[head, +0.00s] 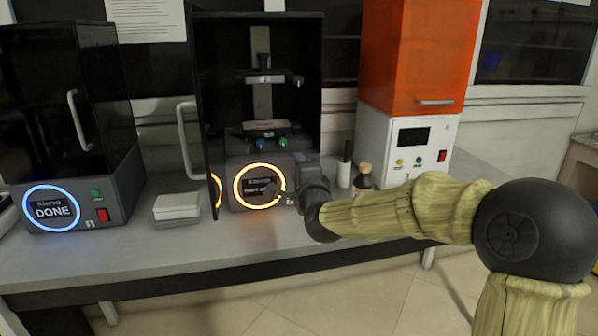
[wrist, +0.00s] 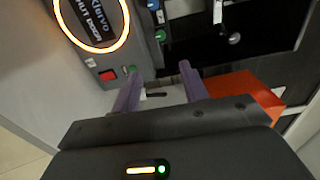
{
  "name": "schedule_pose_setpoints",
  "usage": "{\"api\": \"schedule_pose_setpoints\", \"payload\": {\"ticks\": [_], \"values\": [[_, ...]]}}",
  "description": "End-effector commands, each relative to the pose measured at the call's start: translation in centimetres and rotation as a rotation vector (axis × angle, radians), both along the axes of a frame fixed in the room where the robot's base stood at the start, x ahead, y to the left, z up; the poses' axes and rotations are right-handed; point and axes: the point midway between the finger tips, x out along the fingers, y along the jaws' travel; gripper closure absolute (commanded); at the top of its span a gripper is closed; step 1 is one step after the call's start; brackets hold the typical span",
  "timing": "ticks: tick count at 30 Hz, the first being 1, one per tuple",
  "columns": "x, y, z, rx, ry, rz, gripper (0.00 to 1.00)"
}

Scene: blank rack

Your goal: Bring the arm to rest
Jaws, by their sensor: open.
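My gripper (wrist: 158,80) is open, with two purple fingers apart and nothing seen between them. In the head view my arm (head: 400,210) reaches left from the right side, bent at the elbow. The wrist view shows that machine's panel (wrist: 95,65) just beyond the fingers, with an orange ring reading "Klervo SHUT DOOR". Whether the gripper touches anything cannot be told.
The middle machine's door (head: 200,120) stands open. The left machine (head: 75,130) is shut, with a blue ring reading "DONE".

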Motion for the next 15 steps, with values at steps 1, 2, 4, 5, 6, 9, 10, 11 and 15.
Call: {"api": "schedule_pose_setpoints", "payload": {"ticks": [1,2,4,5,6,9,10,11,15], "values": [[-0.1,0.0,0.0,0.000,0.000,0.001,0.56],[-0.1,0.1,0.0,0.000,0.000,0.001,0.56],[-0.1,0.1,0.0,0.000,0.000,0.002,0.56],[-0.1,0.1,0.0,0.000,0.000,0.002,0.56],[-0.1,0.1,0.0,0.000,0.000,0.003,0.56],[-0.1,0.2,-0.1,-0.008,0.003,0.004,0.56],[-0.2,0.2,-0.4,-0.020,0.007,0.007,0.56],[-0.3,0.2,-0.7,-0.039,0.013,0.011,0.56],[-1.8,-0.1,-4.3,-0.239,0.080,0.056,0.56]]}}
